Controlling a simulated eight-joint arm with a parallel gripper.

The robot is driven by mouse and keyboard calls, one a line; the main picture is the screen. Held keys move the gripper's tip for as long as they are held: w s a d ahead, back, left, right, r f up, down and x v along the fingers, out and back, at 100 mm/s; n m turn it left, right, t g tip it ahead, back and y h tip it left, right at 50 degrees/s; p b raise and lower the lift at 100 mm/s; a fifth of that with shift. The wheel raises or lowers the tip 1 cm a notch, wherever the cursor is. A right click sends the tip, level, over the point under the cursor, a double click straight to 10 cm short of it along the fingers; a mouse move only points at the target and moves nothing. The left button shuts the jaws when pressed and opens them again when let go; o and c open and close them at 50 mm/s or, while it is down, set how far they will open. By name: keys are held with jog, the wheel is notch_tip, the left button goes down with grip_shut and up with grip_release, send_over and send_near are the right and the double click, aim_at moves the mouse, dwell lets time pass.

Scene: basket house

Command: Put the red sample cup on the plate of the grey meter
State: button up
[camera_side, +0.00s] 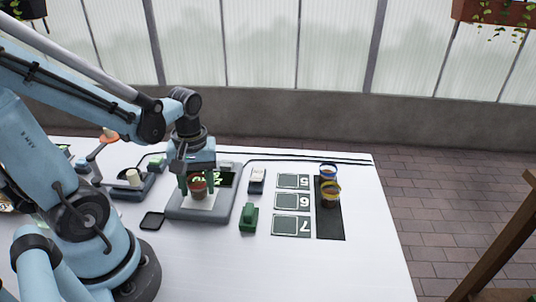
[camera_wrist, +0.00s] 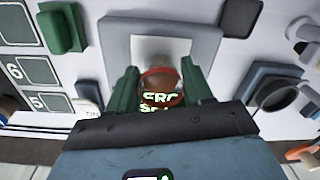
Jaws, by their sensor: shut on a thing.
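The red sample cup (camera_side: 197,187) is between the green fingers of my gripper (camera_side: 197,185), over the pale plate (camera_side: 199,203) of the grey meter (camera_side: 212,214). In the wrist view the red-rimmed cup (camera_wrist: 160,82) is held between both green fingers of my gripper (camera_wrist: 160,90). It looks upright and brownish inside. The plate (camera_wrist: 122,47) shows around and beyond it. I cannot tell whether the cup's base touches the plate. The meter's lit green display (camera_side: 227,180) is partly hidden behind my gripper.
Two cups, one with a blue rim (camera_side: 328,170) and one with a yellow rim (camera_side: 331,192), stand on a black strip (camera_side: 330,225) at the right. Cards numbered 5, 6 and 7 (camera_side: 292,202) lie beside it. A green block (camera_side: 249,218) stands just right of the meter.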

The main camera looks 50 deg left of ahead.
jog(key=shift+f, duration=0.2)
dwell(0.4)
jog(key=o, duration=1.5)
jog(key=shift+r, duration=4)
jog(key=shift+w+d, duration=0.1)
jog(key=w+d+m+t, duration=0.2)
jog(key=m, duration=0.2)
jog(key=w+d+r+m+t, duration=0.1)
jog(key=w+d+m+t, duration=0.1)
jog(key=d+m+t, duration=0.1)
jog(key=w+d+m+t, duration=0.2)
jog(key=m, duration=0.3)
jog(key=shift+w+d+r+t, duration=0.2)
jog(key=shift+w+d+t, duration=0.1)
jog(key=shift+w, duration=0.1)
